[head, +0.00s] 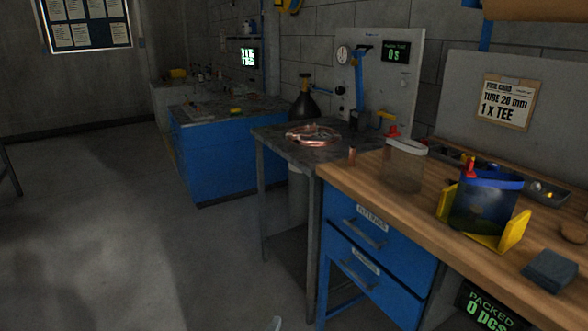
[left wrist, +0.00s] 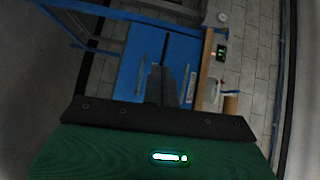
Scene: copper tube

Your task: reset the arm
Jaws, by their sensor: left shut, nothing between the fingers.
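My left gripper (left wrist: 161,72) shows in the left wrist view as two dark fingers side by side, shut with nothing between them. It points toward the blue drawer cabinet (left wrist: 145,60), apart from any object I can make out. In the head view only a small pale piece at the bottom edge may belong to my left arm. My right gripper is in neither view. A copper tube coil (head: 313,135) lies on the grey metal table (head: 272,137).
On the workbench are a blue container (head: 482,207) in a yellow holder (head: 513,232), a grey-blue block (head: 549,270) and a parts tray (head: 545,188). Blue drawers (head: 372,242) sit below its left end. Another blue bench (head: 225,150) stands farther back. The floor at left is open.

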